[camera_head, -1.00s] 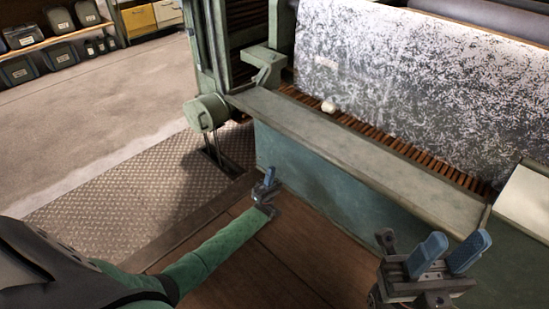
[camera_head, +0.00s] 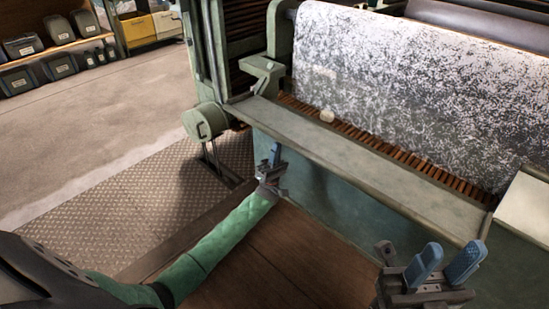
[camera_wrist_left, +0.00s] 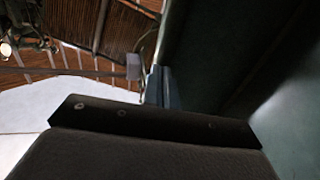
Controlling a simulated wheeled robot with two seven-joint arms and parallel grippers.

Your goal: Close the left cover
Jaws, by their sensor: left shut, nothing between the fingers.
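A long grey-green ledge (camera_head: 360,160) runs along the front of the machine, above a green front panel (camera_head: 335,205). I cannot tell which part is the left cover; no plainly open cover shows. My left gripper (camera_head: 276,156) is shut and empty, its blue fingers pointing up just in front of the panel's left end, below the ledge. In the left wrist view its fingers (camera_wrist_left: 160,88) are together beside a dark green surface (camera_wrist_left: 225,65); contact cannot be told. My right gripper (camera_head: 445,262) is open and empty at the lower right, before the panel.
A speckled white sheet (camera_head: 400,80) rises behind a slatted brown apron (camera_head: 400,154), where a small pale lump (camera_head: 327,116) lies. A round green housing (camera_head: 205,121) stands at left. Shelves with dark bins (camera_head: 60,67) are far back. The floor between is clear.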

